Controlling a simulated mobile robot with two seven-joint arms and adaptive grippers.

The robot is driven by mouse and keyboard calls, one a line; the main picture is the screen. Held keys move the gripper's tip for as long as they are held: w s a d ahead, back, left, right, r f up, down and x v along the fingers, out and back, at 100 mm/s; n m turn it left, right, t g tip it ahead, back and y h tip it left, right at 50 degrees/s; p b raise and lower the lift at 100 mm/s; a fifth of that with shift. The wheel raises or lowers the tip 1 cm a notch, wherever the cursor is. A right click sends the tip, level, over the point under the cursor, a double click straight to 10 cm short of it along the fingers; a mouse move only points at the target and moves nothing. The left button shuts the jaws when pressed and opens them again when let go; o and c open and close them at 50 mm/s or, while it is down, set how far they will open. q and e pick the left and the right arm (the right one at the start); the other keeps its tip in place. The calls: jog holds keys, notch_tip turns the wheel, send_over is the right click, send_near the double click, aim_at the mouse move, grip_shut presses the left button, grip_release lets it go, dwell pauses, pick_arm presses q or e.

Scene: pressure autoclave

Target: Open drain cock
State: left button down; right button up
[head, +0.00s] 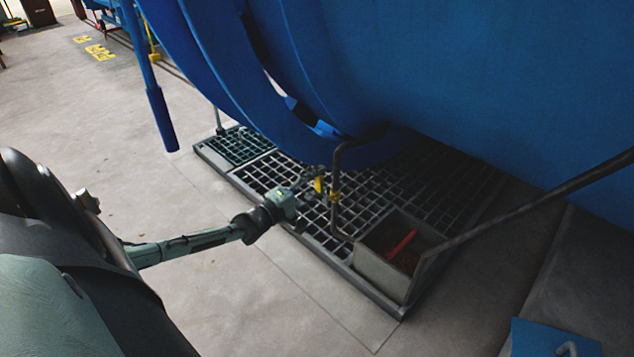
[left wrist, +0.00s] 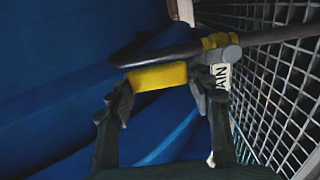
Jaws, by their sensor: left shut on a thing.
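The drain cock is a dark pipe (head: 338,165) under the blue vessel, with a yellow handle (head: 319,186) and a yellow fitting (head: 335,196). My left gripper (head: 312,178) reaches in from the left and is shut on the yellow handle. In the left wrist view the yellow handle (left wrist: 158,76) lies between the two dark fingertips. A white tag (left wrist: 221,76) with dark letters, partly readable as "AIN", hangs beside the valve body (left wrist: 228,57). The fingers partly cover the handle. My right gripper is not in view.
The blue vessel (head: 470,70) fills the upper right, close above the cock. A floor grating (head: 255,173) lies below. A grey open box (head: 378,270) with a red item (head: 402,243) stands to the right. The floor at left is clear.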

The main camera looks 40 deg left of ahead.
pick_arm(q)
jog(key=c, duration=0.9)
grip_release()
jog(key=shift+a, duration=0.1)
jog(key=s, duration=0.8)
jog(key=s+a, duration=0.1)
jog(key=s, duration=0.3)
